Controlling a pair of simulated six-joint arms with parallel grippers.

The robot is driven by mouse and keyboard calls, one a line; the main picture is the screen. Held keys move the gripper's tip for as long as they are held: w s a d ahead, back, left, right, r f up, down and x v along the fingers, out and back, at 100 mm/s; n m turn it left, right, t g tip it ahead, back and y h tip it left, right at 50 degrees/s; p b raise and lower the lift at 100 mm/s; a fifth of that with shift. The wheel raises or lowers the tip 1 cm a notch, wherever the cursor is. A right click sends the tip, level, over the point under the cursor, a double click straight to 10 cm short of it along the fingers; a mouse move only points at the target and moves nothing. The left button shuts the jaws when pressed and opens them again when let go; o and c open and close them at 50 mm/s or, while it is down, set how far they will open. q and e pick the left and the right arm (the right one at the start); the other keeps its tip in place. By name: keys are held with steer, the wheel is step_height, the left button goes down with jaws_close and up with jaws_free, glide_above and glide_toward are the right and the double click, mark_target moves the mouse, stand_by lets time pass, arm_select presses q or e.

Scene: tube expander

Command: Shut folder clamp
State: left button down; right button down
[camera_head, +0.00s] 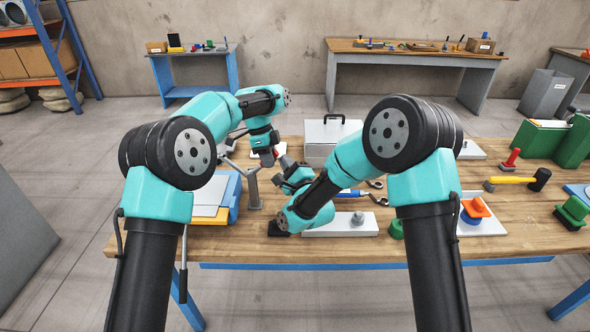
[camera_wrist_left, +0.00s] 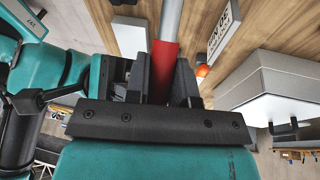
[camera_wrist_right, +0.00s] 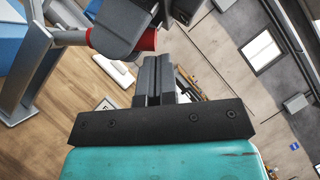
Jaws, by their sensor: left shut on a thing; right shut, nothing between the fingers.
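A grey metal stand (camera_head: 254,188) with a flat foot rises from the table left of centre; I take it for the folder clamp. It also shows in the right wrist view (camera_wrist_right: 22,75). A grey bar runs from its top to a red handle (camera_wrist_right: 148,41). My left gripper (camera_wrist_left: 165,78) is shut around this red handle (camera_wrist_left: 164,62), and the grey rod extends beyond the jaws. My right gripper (camera_wrist_right: 153,72) is shut and empty, close beside the handle and the left gripper; contact cannot be told. In the head view my right arm hides part of this area.
Folders and sheets (camera_head: 210,203) lie at the table's left. A grey case (camera_head: 328,140) stands behind the grippers. A white plate with a metal post (camera_head: 343,224) lies in front. A mallet (camera_head: 519,182), a red-knobbed tool (camera_head: 511,160) and green blocks (camera_head: 574,141) are at right.

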steer(key=shift+a+r, duration=0.1)
steer(key=shift+a, duration=0.05)
steer(key=shift+w+a+r, duration=0.15)
steer(key=shift+a+r, duration=0.45)
steer(key=shift+r, duration=0.1)
arm_select(q)
steer(key=c, duration=1)
jaws_free()
steer(key=shift+d+f, duration=0.1)
steer(key=shift+o, duration=0.2)
steer(key=shift+w+a+r, duration=0.1)
steer(key=shift+a+r, duration=0.1)
steer(key=shift+r, duration=0.35)
steer(key=v, duration=1.1)
arm_select(e)
steer(key=shift+d+f, duration=0.1)
steer(key=shift+f, duration=0.1)
